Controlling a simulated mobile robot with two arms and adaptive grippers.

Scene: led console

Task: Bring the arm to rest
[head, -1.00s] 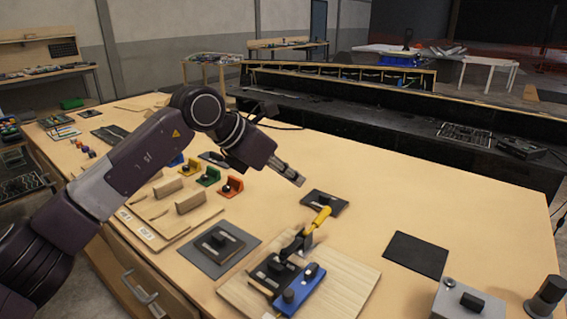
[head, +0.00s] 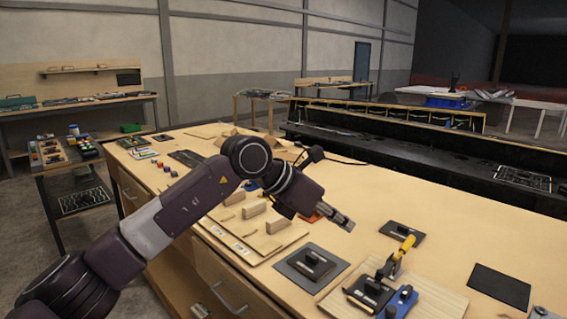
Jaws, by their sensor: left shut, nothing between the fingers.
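My left arm comes in from the lower left of the head view. Its gripper (head: 344,221) is shut and empty, held above the wooden workbench (head: 440,210). Just right of and below it in the picture is a toggle clamp with a yellow handle (head: 405,244), on a light wooden board (head: 440,297) with a blue block (head: 401,301). A dark plate with a black part (head: 312,264) lies below the gripper in the picture. My right gripper does not show.
Wooden blocks (head: 253,210) stand on a board left of the gripper. A dark flat pad (head: 499,285) lies at the right. The bench surface beyond the gripper is mostly clear. A dark cart with small parts (head: 70,165) stands at the left.

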